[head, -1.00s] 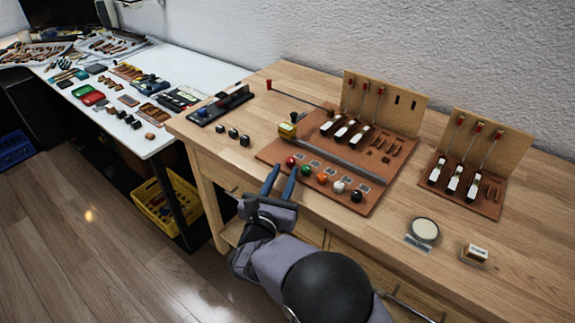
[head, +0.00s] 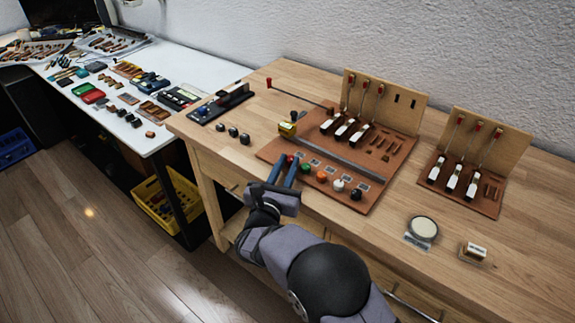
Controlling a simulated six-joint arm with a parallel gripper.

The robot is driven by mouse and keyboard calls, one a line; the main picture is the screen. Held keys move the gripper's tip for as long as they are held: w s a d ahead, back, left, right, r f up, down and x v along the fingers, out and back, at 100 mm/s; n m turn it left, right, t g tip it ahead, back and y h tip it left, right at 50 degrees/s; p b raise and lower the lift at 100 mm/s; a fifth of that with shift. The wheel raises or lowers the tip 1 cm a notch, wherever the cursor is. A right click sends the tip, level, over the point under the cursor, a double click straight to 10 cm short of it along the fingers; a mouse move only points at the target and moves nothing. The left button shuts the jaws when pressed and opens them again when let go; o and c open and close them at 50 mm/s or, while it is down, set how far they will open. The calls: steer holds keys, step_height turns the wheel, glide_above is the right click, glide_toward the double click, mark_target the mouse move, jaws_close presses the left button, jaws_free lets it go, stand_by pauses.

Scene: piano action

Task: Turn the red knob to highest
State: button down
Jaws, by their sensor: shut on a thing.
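The red knob (head: 290,158) is at the left end of a row of coloured knobs along the front of the brown board (head: 376,205). Only a little of its red shows, between my fingertips. My gripper (head: 288,161) reaches in from the front with its two blue fingers on either side of the red knob, shut on it. The fingers hide most of the knob, so its turn angle cannot be told.
Close to the right stand the green knob (head: 305,168), orange knob (head: 321,177), white knob (head: 338,185) and black knob (head: 356,193).

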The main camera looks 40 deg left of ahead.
steer(key=shift+a+h, duration=0.1)
steer(key=shift+h, duration=0.2)
steer(key=shift+a+m+t+h+b, duration=0.1)
steer(key=shift+m+t+h+b, duration=0.25)
steer(key=shift+m+b, duration=0.2)
steer(key=shift+a+r+m+t+h+b, duration=0.1)
steer(key=shift+a+m+t+h+b, duration=0.1)
steer(key=shift+m+h+b, duration=0.7)
steer(key=shift+a+m+t+h+b, duration=0.15)
steer(key=shift+m+h+b, duration=0.3)
steer(key=shift+h, duration=0.7)
steer(key=shift+r+m+h+b, duration=0.1)
steer(key=shift+m+h+b, duration=0.3)
steer(key=shift+h, duration=0.4)
steer(key=c, duration=1.8)
jaws_free()
steer(key=shift+s, duration=0.1)
steer(key=shift+c, duration=0.2)
